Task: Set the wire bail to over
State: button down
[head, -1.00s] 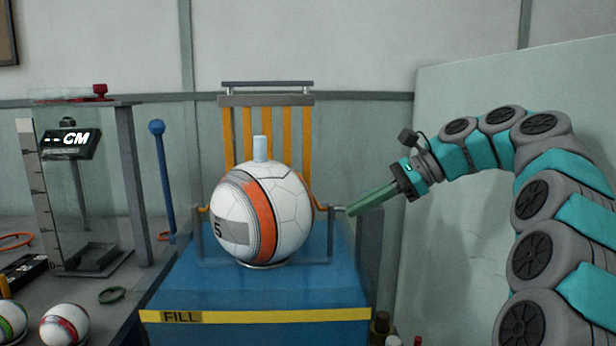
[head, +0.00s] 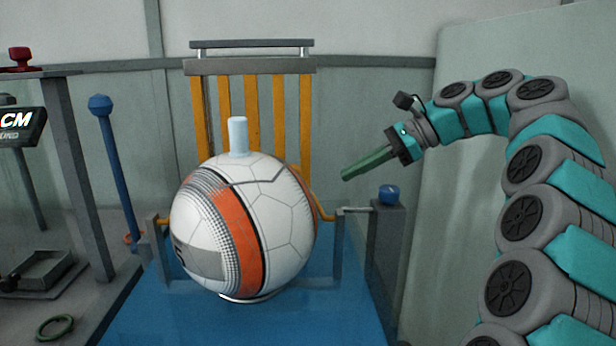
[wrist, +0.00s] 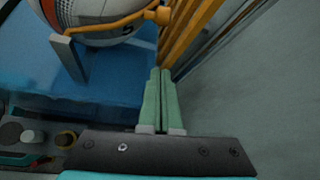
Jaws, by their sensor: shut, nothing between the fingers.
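The wire bail (head: 325,211) is an orange wire pivoted on grey posts at both sides of the ball. In the head view its right arm rises from the post and passes behind the ball, so its middle is hidden. In the wrist view the bail (wrist: 105,25) shows in front of part of the ball, with a thick orange end. The white ball (head: 282,235) with an orange band sits on the blue press (head: 345,310). My gripper (head: 346,175) is shut and empty, above and right of the right post. It also shows in the wrist view (wrist: 160,75), apart from the bail.
A rack of upright orange slats (head: 253,110) with a grey top bar stands behind the ball. A dark post with a blue knob (head: 389,194) stands right of the press. A blue lever (head: 118,165) stands at left. Open space lies right of the slats.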

jog(key=shift+b+x, duration=1.25)
jog(key=shift+x, duration=3.6)
jog(key=shift+s+a+r+p, duration=0.1)
jog(key=shift+s+a+r, duration=0.05)
jog(key=shift+r, duration=0.45)
jog(key=shift+s+a+r+p, duration=0.1)
jog(key=shift+s+a+r, duration=0.1)
jog(key=shift+r, duration=0.45)
jog(key=shift+s+a+r+p, duration=0.1)
jog(key=shift+s+r, duration=0.05)
jog(key=shift+r, duration=0.45)
jog(key=shift+s+r+n+t, duration=0.15)
jog(key=shift+r+n+t, duration=0.25)
